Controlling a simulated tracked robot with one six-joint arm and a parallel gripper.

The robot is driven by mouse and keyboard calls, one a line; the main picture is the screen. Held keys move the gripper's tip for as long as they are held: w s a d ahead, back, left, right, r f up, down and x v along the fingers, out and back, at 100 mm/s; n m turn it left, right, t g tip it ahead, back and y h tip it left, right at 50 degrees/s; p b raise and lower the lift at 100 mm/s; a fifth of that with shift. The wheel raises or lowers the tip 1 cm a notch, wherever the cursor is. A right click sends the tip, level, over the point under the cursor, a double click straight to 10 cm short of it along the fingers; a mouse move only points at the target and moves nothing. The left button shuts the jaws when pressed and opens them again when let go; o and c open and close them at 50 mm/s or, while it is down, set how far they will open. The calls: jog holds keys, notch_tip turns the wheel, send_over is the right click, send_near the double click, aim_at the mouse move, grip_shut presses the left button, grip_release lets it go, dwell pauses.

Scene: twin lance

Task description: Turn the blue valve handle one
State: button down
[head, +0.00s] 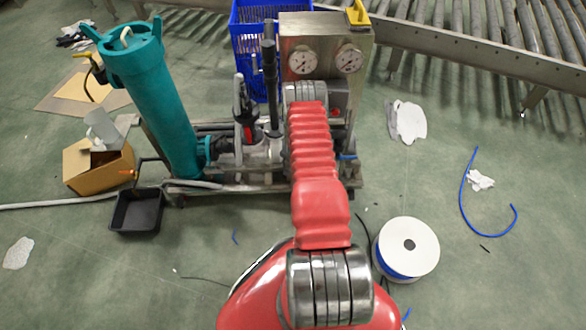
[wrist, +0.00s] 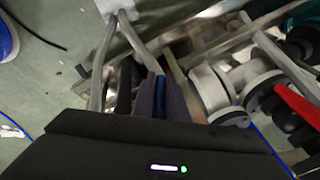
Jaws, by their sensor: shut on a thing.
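The blue valve handle (wrist: 160,83) shows as a narrow blue strip between the two dark fingers of my gripper (wrist: 160,95) in the wrist view. The fingers are shut on it and hide most of it, so its angle is hard to tell. In the head view my red arm reaches forward over the right part of the skid, and my gripper is hidden behind it. A small blue piece (head: 346,157) shows just right of my arm there; I cannot tell whether it is part of the handle.
The skid carries a teal filter housing (head: 150,90), a gauge panel (head: 325,60) and pipes. A red handle (wrist: 298,103) lies right of my gripper. A blue crate (head: 252,45) stands behind.

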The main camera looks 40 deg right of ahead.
jog(key=shift+w+d+r, duration=0.4)
jog(key=shift+d+r, duration=0.1)
jog(key=shift+d, duration=0.15)
jog(key=c, duration=1.7)
grip_release()
jog(key=shift+c, duration=0.2)
jog(key=shift+a, duration=0.15)
jog(key=shift+s+f, duration=0.15)
jog(key=shift+s, duration=0.05)
